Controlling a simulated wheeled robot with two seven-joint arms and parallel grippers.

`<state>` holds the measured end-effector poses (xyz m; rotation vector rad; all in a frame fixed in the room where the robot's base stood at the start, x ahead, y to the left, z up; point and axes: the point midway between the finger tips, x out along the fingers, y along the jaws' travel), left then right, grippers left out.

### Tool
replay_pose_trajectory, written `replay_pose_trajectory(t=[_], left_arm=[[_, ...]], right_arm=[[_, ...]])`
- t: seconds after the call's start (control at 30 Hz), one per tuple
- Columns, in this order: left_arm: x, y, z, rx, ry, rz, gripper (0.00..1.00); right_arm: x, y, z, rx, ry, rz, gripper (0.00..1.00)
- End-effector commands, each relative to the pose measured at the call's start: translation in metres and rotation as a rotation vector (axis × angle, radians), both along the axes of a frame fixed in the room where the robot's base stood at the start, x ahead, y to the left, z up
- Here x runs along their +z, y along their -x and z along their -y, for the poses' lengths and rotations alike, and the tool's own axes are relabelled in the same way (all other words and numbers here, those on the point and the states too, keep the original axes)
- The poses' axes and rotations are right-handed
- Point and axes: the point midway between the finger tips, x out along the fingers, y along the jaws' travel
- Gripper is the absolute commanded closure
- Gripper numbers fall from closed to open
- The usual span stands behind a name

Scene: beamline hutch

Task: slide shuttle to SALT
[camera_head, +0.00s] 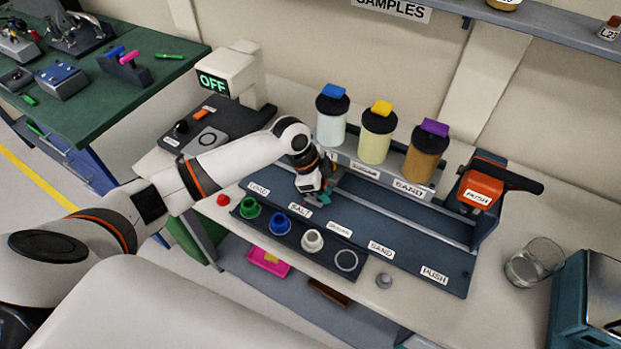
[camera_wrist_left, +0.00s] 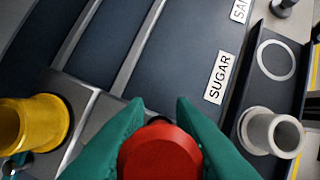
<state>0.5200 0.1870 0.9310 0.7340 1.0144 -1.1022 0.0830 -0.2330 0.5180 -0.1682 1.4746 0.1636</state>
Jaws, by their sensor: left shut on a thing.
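My left gripper (camera_head: 318,194) is over the track (camera_head: 400,240), beside the SALT label (camera_head: 300,209). In the left wrist view, its teal fingers (camera_wrist_left: 160,125) are shut on a red knob (camera_wrist_left: 160,155), apparently the shuttle's handle. A grey plate (camera_wrist_left: 92,128), probably the shuttle, lies beside the knob, with a yellow cup-shaped part (camera_wrist_left: 35,124) near it. The arm and gripper hide the shuttle in the head view. The SUGAR label (camera_wrist_left: 217,77) lies farther along the track. My right gripper is out of view.
Three jars stand behind the track, with blue, yellow (camera_head: 377,140) and purple tops. A cup tray (camera_head: 330,260) lies in front. A red PUSH lever (camera_head: 483,184) stands at the right end, with a glass beaker (camera_head: 534,262) farther right. A device reading OFF (camera_head: 232,75) stands behind my arm.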

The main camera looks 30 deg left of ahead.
Motion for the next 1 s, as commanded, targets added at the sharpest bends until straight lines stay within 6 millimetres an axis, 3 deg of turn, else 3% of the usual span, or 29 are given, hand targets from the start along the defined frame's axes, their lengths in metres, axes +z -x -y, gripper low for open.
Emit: replay_pose_trajectory(t=[0.23, 0.27, 0.33, 0.73, 1.0], left_arm=[[0.001, -0.001, 0.000, 0.002, 0.001, 0.004, 1.00], [0.001, -0.001, 0.000, 0.002, 0.001, 0.004, 0.74], [0.001, -0.001, 0.000, 0.002, 0.001, 0.004, 0.63], [0.007, -0.001, -0.004, 0.001, -0.001, 0.005, 0.62], [0.054, 0.005, -0.024, 0.002, -0.002, 0.010, 0.62]], right_arm=[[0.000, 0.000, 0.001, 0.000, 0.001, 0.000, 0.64], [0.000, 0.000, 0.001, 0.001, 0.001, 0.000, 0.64], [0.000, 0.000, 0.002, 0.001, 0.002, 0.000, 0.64], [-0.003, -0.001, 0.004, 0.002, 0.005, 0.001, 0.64], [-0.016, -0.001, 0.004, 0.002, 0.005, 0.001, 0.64]])
